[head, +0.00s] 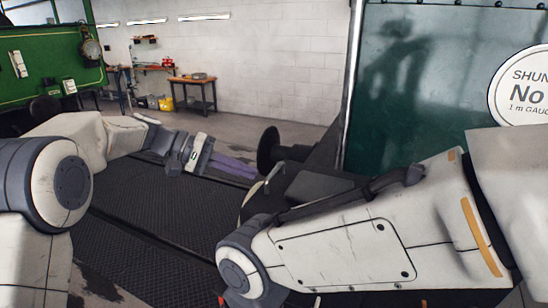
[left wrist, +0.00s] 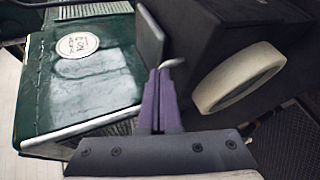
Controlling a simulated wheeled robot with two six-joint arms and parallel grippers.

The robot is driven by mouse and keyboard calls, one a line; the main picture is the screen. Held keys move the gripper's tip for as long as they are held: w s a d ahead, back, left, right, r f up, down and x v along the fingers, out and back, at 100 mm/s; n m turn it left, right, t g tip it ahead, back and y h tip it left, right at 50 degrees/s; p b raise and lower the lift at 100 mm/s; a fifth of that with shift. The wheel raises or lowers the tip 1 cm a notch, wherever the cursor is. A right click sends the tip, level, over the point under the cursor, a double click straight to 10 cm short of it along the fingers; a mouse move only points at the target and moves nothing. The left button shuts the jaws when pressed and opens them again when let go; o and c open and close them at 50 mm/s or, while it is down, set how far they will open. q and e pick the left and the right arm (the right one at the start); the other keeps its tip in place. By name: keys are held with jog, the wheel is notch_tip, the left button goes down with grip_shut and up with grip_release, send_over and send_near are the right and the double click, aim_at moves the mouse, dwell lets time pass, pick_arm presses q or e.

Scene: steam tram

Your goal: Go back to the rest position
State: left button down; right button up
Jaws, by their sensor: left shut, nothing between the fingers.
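My left gripper (head: 236,168) reaches out over the dark floor in the head view, with its purple fingers pointing right. In the left wrist view its fingers (left wrist: 160,100) lie close together, shut with nothing between them. Their tips are in front of a dark upright plate and a black box-like part; I cannot tell the exact gap. My right arm crosses the lower right of the head view, bent at a grey joint. My right gripper is not seen.
The dark green tram side (head: 430,85) with a round white sign (head: 525,88) stands at the right. A black buffer (head: 268,150) juts out near my left gripper. A pale ring (left wrist: 240,78) shows in the wrist view. A green vehicle (head: 45,70) and workbench (head: 194,80) stand behind.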

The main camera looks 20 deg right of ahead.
pick_arm(q)
jog(key=w+f+b+v, duration=0.1)
jog(key=v, duration=0.8)
jog(key=s+d+f+y, duration=0.1)
jog(key=s+f+y, duration=0.25)
jog(key=s, duration=0.55)
jog(key=s+d+f+y, duration=0.25)
jog(key=s+f, duration=0.25)
jog(key=s, duration=0.4)
jog(key=s+a+f+m+t+y, duration=0.1)
jog(key=s+a+f+m+y, duration=0.1)
jog(key=s+a+f, duration=0.3)
jog(key=s+a+f+m+t+y, duration=0.2)
jog(key=s+a+f, duration=0.4)
jog(key=s, duration=0.4)
jog(key=shift+s+a+m+y, duration=0.25)
jog(key=shift+a+m+y, duration=0.2)
jog(key=shift+y, duration=0.35)
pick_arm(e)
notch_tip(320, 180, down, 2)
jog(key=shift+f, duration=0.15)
